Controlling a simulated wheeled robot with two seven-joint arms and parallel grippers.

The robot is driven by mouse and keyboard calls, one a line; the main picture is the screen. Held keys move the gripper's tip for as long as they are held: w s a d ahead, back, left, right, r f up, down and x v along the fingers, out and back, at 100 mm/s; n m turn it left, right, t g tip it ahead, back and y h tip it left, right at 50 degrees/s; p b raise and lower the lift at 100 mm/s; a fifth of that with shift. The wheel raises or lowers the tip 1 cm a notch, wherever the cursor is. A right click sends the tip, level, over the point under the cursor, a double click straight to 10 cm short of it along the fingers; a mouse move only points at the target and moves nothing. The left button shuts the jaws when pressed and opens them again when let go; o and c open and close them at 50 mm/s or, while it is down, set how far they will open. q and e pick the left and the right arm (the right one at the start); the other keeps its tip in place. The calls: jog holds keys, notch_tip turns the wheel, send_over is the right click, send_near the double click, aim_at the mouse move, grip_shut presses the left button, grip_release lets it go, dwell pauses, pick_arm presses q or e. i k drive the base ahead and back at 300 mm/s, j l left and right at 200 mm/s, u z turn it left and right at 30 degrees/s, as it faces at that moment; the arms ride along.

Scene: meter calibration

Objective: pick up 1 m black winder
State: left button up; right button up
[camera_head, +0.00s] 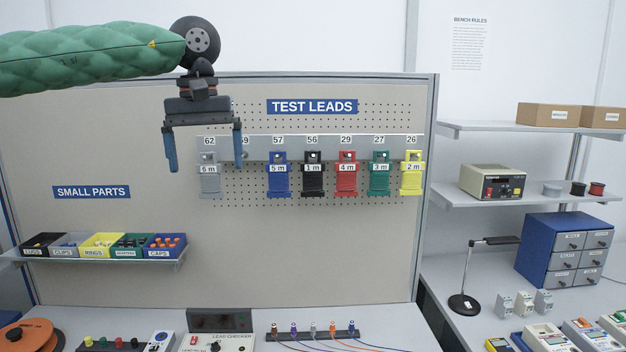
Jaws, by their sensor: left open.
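The black winder (312,180) labelled 1 m hangs on the rail under number 56, between the blue 5 m winder (280,182) and the red 4 m winder (346,182). My left gripper (205,165) points down in front of the board, left of the black winder and apart from it. Its two blue-padded fingers are spread wide and nothing is between them that I can tell is held. The grey 6 m winder (209,184) shows behind and between the fingers. One finger overlaps the spot under number 59. My right gripper is not in view.
Green 3 m (379,182) and yellow 2 m (411,182) winders hang further right on the rail (262,143). A small-parts shelf (100,259) with several bins is at lower left. Testers and coloured leads (312,331) stand on the bench below. The board's lower middle is clear.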

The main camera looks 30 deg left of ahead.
aim_at(312, 172)
jog(key=i, duration=1.5)
